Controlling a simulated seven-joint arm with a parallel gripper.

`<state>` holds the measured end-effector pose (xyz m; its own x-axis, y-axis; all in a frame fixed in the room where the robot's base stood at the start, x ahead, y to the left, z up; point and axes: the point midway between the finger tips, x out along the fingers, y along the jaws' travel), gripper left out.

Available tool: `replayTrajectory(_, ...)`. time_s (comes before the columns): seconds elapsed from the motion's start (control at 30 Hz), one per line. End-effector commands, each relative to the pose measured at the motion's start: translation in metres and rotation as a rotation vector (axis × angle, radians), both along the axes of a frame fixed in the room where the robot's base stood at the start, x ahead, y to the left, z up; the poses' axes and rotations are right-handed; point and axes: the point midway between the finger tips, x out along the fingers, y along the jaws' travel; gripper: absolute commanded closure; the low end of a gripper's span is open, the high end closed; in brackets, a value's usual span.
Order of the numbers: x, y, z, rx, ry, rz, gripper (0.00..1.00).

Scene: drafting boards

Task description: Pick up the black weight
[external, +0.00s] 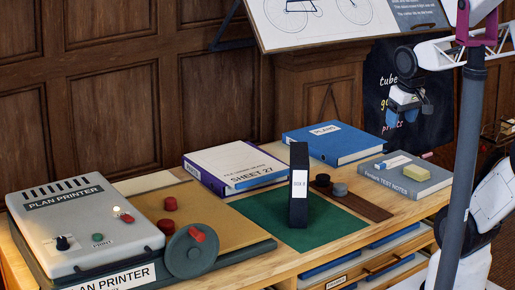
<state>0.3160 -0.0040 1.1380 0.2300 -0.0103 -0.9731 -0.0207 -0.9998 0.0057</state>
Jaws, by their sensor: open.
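A small dark round weight (322,180), which looks black, sits on the brown strip (362,205) just right of the upright black box file. A grey round weight (339,189) sits close beside it, nearer the camera. My gripper (401,117) is open and hangs in the air at the upper right, well above the table and to the right of the dark weight. I see nothing between its fingers, though they are small in this view.
The tall black box file (299,190) stands on the green mat (325,230), close left of the weights. A blue PLANS binder (332,143) lies behind them. A grey book (405,178) with a yellow block on it lies right. The plan printer (85,225) fills the left.

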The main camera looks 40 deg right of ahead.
Motion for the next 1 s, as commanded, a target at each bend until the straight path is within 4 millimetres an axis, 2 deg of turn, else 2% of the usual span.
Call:
replayTrajectory(0.07,0.000,0.000,0.000,0.000,0.000,0.000,0.16)
replayTrajectory(0.37,0.001,0.000,0.000,0.001,0.001,-0.002,0.16)
replayTrajectory(0.57,0.008,0.001,-0.002,0.024,0.023,-0.027,0.16)
replayTrajectory(0.77,0.029,0.002,-0.009,0.089,0.084,-0.100,0.16)
replayTrajectory(1.0,0.066,0.002,-0.022,0.203,0.185,-0.228,0.16)
